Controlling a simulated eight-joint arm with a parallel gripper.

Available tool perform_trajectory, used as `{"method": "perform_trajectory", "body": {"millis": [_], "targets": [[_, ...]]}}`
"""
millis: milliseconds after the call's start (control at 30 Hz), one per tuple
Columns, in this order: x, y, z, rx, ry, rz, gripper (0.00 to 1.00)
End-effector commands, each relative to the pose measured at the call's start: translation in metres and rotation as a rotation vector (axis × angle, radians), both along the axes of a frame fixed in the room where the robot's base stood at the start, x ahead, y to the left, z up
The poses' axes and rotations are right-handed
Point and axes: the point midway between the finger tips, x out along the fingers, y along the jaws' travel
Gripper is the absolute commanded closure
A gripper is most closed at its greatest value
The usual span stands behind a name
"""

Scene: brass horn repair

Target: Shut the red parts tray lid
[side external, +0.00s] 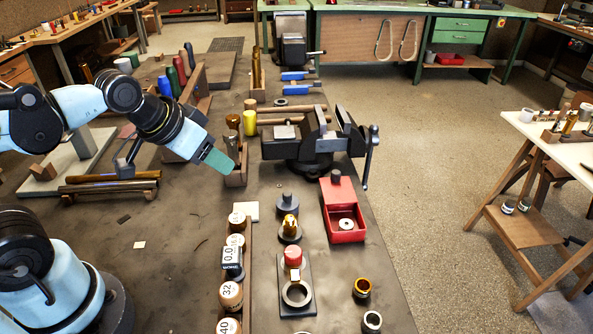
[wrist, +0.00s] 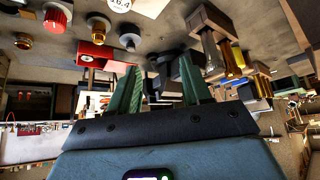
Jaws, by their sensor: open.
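The red parts tray (side external: 346,237) sits on the bench right of centre in the side view. Its red lid (side external: 338,190), with a dark knob (side external: 336,176), covers the far part. The near part is open and shows a silver ring (side external: 346,224) inside. The red tray also shows in the wrist view (wrist: 92,52), at upper left. My gripper (side external: 217,162) is to the left of the tray, above the bench near a wooden block, apart from the lid. In the wrist view its green fingers (wrist: 158,70) are spread with nothing clearly held between them.
A dark vise (side external: 300,145) stands just behind the tray. A dark knobbed weight (side external: 287,203), a brass piece (side external: 290,227) and a red-topped part (side external: 293,256) stand left of it. A rail of round labelled pieces (side external: 231,295) lies further left.

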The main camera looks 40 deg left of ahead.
Motion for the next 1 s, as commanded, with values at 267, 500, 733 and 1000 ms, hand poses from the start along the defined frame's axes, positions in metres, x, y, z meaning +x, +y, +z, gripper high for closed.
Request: {"method": "perform_trajectory", "body": {"millis": [267, 500, 733, 1000], "targets": [[0.056, -0.025, 0.029, 0.022, 0.073, -0.151, 0.52], [0.112, -0.054, 0.034, 0.039, 0.138, -0.302, 0.52], [0.158, -0.082, 0.023, 0.051, 0.189, -0.435, 0.52], [0.178, -0.096, 0.012, 0.054, 0.210, -0.497, 0.52]]}}
